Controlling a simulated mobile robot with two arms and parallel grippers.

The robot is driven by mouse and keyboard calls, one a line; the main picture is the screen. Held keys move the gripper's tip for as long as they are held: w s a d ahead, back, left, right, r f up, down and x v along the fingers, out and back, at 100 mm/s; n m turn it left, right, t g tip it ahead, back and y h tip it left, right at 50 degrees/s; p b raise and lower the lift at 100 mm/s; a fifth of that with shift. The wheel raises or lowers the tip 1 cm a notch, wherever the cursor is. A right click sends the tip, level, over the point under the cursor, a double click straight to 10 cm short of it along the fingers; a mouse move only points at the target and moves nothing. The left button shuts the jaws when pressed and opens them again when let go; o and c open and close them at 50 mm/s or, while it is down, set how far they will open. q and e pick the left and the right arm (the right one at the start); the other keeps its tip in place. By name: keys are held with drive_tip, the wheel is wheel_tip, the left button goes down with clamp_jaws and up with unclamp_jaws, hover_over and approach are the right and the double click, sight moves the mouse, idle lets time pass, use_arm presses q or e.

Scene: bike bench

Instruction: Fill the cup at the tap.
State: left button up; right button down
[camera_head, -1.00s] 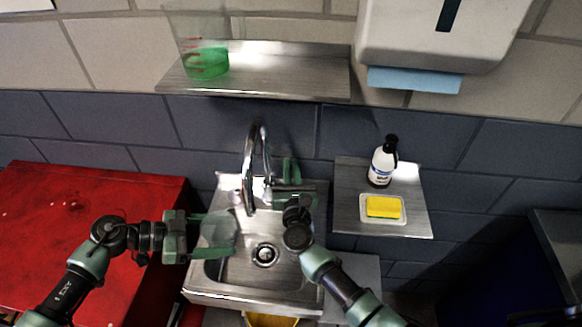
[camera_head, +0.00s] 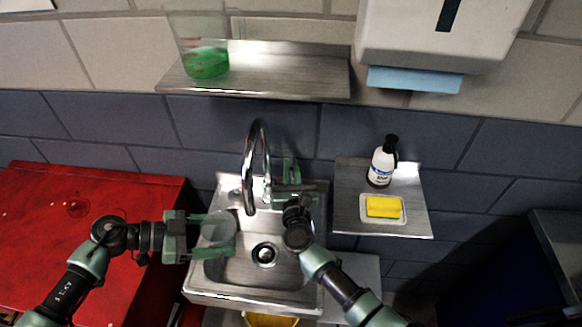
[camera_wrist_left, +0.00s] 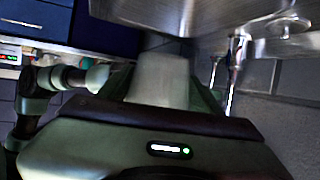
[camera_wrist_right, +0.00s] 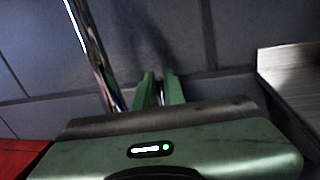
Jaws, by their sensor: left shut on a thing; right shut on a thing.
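A clear cup (camera_head: 219,229) is between the fingers of my left gripper (camera_head: 212,232), which is shut on it. The cup is over the left part of the sink, close to the spout's end and a little left of it in the head view. It shows pale in the left wrist view (camera_wrist_left: 160,80). The chrome tap (camera_head: 249,170) arches over the sink. I make out no water stream or fill level. My right gripper (camera_head: 287,180) is shut at the tap's right side, apparently on its lever, which is mostly hidden. Its fingers (camera_wrist_right: 160,90) show in the right wrist view.
The steel sink (camera_head: 232,268) has a drain in the middle. A red cabinet (camera_head: 120,190) stands at left. A side shelf (camera_head: 350,210) holds a bottle (camera_head: 381,165) and a yellow sponge (camera_head: 384,207). A wall shelf (camera_head: 290,75) above bears a beaker of green liquid (camera_head: 205,63).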

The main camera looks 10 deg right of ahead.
drive_tip(key=shift+s+f+t, duration=0.15)
drive_tip(key=shift+s+t, duration=0.15)
drive_tip(key=shift+s+a+f+n+t, duration=0.1)
drive_tip(key=shift+s+a+n+t, duration=0.1)
drive_tip(key=shift+s+t, duration=0.4)
drive_tip(key=shift+s+a+f+n+t, duration=0.2)
drive_tip(key=shift+s+t, duration=0.25)
drive_tip(key=shift+t, duration=0.3)
drive_tip(key=shift+s+a+f+n+t, duration=0.1)
drive_tip(key=shift+s+a+n+t, duration=0.1)
drive_tip(key=shift+s+t, duration=0.4)
drive_tip(key=c, duration=1.5)
unclamp_jaws()
drive_tip(key=shift+r, duration=0.1)
drive_tip(key=s, duration=0.4)
drive_tip(key=s+a, duration=0.1)
drive_tip(key=s, duration=0.8)
drive_tip(key=shift+a+f, duration=0.15)
drive_tip(key=shift+f, duration=0.1)
